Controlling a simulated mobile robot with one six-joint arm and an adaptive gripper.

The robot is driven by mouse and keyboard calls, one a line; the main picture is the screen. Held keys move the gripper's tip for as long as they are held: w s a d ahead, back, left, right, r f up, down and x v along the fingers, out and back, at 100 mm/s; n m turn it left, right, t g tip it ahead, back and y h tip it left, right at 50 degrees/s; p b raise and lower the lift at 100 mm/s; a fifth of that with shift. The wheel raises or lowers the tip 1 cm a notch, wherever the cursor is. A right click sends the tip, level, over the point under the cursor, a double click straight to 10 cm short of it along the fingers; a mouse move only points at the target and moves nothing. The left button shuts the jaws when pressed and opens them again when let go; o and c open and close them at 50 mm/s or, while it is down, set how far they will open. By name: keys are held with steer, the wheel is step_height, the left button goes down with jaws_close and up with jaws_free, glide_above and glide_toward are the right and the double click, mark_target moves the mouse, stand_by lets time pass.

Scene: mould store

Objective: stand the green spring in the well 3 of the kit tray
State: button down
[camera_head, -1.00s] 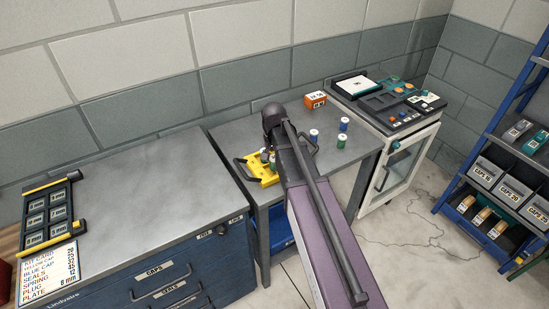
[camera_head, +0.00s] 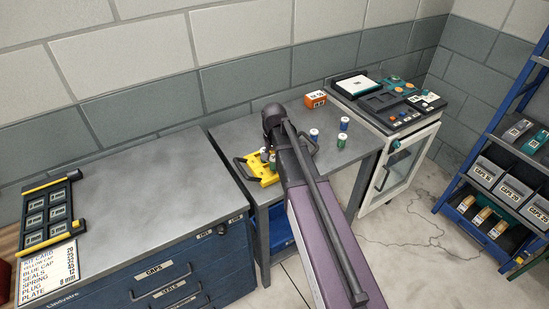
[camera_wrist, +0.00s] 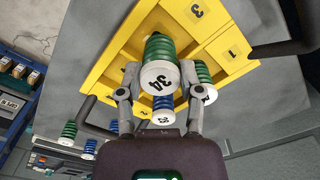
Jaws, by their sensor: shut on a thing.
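My gripper (camera_wrist: 160,95) is shut on the green spring (camera_wrist: 158,46), whose white end marked 34 faces the wrist camera. The yellow kit tray (camera_wrist: 120,42) lies beyond the spring in the wrist view, with a well marked 3 (camera_wrist: 197,11) beside one marked 1 (camera_wrist: 232,53). The held spring overlaps the tray in this view; whether it touches the tray I cannot tell. The tray also shows in the head view (camera_head: 262,179), where my arm hides the fingers and part of the tray.
Another green spring (camera_wrist: 203,75) and a blue spring (camera_wrist: 163,110) show close to the fingers. Dark tray handles (camera_wrist: 285,48) stick out.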

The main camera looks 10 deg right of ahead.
steer(key=shift+f+b, duration=0.3)
steer(key=shift+f, duration=0.1)
stand_by(0.4)
steer(key=shift+c, duration=0.8)
jaws_free()
steer(key=c, duration=0.4)
steer(key=shift+r+p, duration=0.9)
steer(key=shift+r, duration=0.05)
steer(key=shift+r+p, duration=2.85)
